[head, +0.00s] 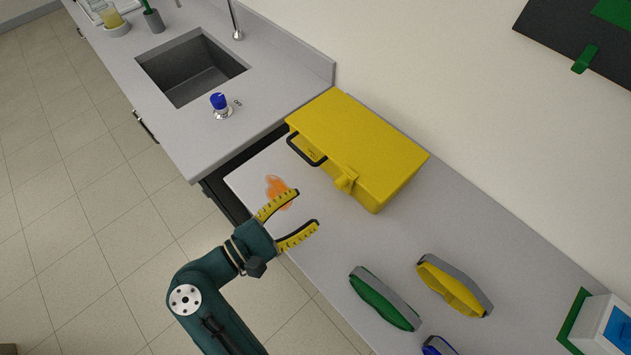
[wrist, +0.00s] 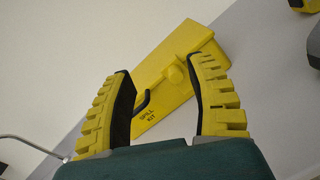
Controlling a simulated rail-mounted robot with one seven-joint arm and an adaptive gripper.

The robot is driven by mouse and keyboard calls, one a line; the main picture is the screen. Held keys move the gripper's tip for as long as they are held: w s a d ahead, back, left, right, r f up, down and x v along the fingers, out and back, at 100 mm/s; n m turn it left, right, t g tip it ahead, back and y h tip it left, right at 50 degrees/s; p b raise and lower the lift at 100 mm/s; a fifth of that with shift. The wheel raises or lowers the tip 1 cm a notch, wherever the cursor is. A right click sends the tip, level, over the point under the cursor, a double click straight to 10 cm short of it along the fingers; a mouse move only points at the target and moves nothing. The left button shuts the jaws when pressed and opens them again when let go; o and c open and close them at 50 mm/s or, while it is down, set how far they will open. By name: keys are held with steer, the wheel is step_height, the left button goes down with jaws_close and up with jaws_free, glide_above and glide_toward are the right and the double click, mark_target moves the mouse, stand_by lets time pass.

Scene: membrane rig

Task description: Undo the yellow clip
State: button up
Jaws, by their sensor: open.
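A yellow case (head: 357,142) stands on the grey bench, and its front reads "SPILL KIT" in the wrist view (wrist: 160,112). It has a black handle (head: 306,150). The yellow clip (head: 346,180) sits on the case's front, right of the handle, and looks fastened at the lid edge. My gripper (head: 308,207) is open and empty, with yellow ribbed fingers spread apart. It is in front of the case, apart from the clip, its fingers pointing toward the case.
An orange spill (head: 278,190) lies on the bench left of my fingers. Green goggles (head: 384,299) and yellow goggles (head: 453,287) lie to the right, with blue ones (head: 438,346) at the bottom edge. A sink (head: 190,68) is at the upper left. The wall stands behind the case.

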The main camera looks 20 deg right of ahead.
mark_target(337, 186)
steer(key=shift+n+t, duration=0.6)
steer(key=shift+t, duration=0.1)
steer(key=a+f+b, duration=0.1)
steer(key=f, duration=0.1)
steer(key=a+f+b, duration=0.1)
steer(key=f, duration=0.2)
steer(key=a+f+b, duration=0.1)
steer(key=f, duration=0.1)
steer(key=shift+s+a+f+b, duration=0.25)
steer(key=shift+a+b, duration=0.05)
steer(key=shift+d+r, duration=0.15)
steer(key=x, duration=1.6)
steer(key=shift+w, duration=0.3)
